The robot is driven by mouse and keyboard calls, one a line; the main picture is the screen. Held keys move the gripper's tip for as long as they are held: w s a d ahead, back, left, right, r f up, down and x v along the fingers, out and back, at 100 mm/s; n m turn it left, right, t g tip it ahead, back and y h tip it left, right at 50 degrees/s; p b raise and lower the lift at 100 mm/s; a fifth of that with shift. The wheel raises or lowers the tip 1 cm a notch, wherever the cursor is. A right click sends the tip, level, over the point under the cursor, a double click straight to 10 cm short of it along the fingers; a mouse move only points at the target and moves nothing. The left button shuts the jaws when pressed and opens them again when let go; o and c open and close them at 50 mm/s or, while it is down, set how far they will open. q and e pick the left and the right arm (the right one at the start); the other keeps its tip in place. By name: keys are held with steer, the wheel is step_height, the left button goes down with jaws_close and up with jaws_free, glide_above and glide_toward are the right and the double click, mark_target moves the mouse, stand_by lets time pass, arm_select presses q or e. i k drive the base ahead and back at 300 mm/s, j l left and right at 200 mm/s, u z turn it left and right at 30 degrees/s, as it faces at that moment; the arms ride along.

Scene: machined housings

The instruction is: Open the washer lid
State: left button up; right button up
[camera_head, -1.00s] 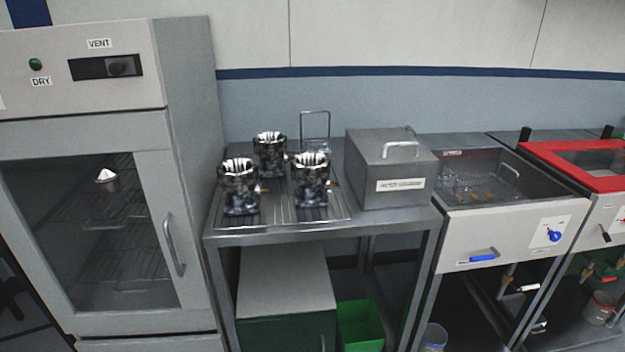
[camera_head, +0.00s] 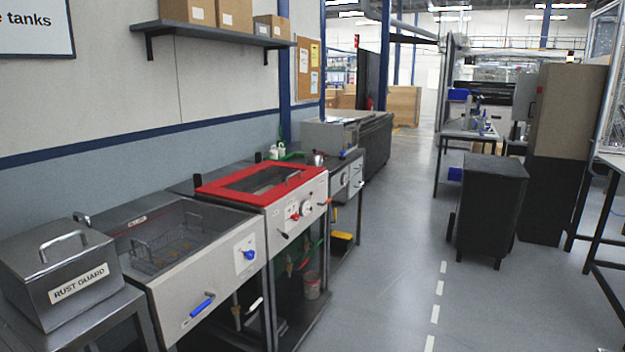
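No label in view reads "washer", so I cannot tell for certain which unit it is. A tank unit with a red-framed, windowed lid (camera_head: 262,181) stands left of centre; the lid looks down and has a small handle on its right side. Its pale front panel (camera_head: 298,212) carries red and dark controls. Beyond it stands a grey metal unit (camera_head: 327,136) whose top looks closed. Neither of my grippers shows in the camera_head view.
An open steel tank with a wire basket (camera_head: 165,250) and a lidded steel box marked RUST GUARD (camera_head: 68,268) stand at left. A dark cabinet (camera_head: 490,205) stands at right. The grey floor aisle (camera_head: 395,270) between is clear.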

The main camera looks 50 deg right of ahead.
mark_target(215, 189)
steer(key=z, duration=1.3)
steer(key=i+l+z, duration=0.3)
steer(key=i, duration=0.35)
steer(key=i+l+z, duration=0.35)
steer(key=i, duration=0.3)
steer(key=i+z, duration=0.3)
steer(key=i, duration=0.4)
